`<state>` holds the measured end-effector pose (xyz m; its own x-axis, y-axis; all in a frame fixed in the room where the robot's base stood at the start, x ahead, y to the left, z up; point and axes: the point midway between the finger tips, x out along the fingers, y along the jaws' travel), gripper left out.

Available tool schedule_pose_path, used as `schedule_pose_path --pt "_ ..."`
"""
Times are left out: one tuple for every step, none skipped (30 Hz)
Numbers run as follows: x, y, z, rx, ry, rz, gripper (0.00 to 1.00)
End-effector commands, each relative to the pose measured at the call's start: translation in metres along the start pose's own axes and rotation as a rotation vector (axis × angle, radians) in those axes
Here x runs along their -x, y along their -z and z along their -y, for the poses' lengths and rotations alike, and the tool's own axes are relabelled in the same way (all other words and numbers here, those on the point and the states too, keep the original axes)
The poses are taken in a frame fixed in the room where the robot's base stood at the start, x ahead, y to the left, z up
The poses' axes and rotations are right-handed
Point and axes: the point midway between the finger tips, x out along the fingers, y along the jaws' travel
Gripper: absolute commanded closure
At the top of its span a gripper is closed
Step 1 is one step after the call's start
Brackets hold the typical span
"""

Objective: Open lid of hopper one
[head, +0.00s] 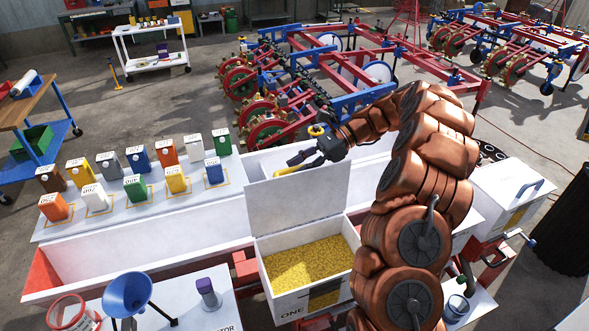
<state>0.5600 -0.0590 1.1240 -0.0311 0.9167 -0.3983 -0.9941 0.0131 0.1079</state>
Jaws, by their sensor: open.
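Hopper one (285,301) is a white box at the bottom middle in the head view, with "ONE" on its front and yellow grain (312,262) inside. Its white lid (290,205) stands raised at the back edge, so the box is open on top. My gripper (290,166) is just behind the lid's upper edge, with its jaws open. A yellow part shows near its tips. The lid hides part of the fingers, and I cannot tell whether they touch it. My copper-coloured arm curves in from the right.
A white table (130,208) with several coloured cartons stands left of the hopper. A blue funnel (127,292) and a purple-capped bottle (208,292) are at the front left. Another white hopper (505,195) is at the right. Red and blue machinery (345,75) fills the back.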

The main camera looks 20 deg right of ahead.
Motion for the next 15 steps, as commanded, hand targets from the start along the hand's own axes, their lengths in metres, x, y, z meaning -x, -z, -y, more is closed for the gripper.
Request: schedule_pose_path --pt "0.007 0.001 0.0 -0.001 0.003 -0.001 0.59" --pt "0.01 0.001 0.0 -0.002 0.001 -0.001 0.59" --pt "0.015 0.001 0.0 -0.001 0.001 0.0 0.59" --pt "0.019 0.001 0.001 0.0 0.002 -0.001 0.59" --pt "0.023 0.001 0.001 0.0 0.004 -0.002 0.59" --pt "0.028 0.001 0.001 0.0 0.004 -0.002 0.59" --pt "0.032 0.001 0.001 0.0 0.004 -0.002 0.59" --pt "0.036 0.002 0.0 -0.002 0.003 -0.002 0.59" --pt "0.041 0.002 0.0 -0.003 0.002 -0.002 0.59" --pt "0.045 0.001 0.0 -0.003 0.002 -0.002 0.59" --pt "0.048 0.001 0.0 -0.002 0.002 -0.002 0.59" --pt "0.051 0.001 0.0 -0.001 0.003 -0.003 0.59" --pt "0.053 0.001 0.0 -0.001 0.004 -0.003 0.59" --pt "0.055 0.001 0.0 -0.001 0.004 -0.003 0.59" --pt "0.056 0.0 0.0 0.0 0.003 -0.003 0.59"
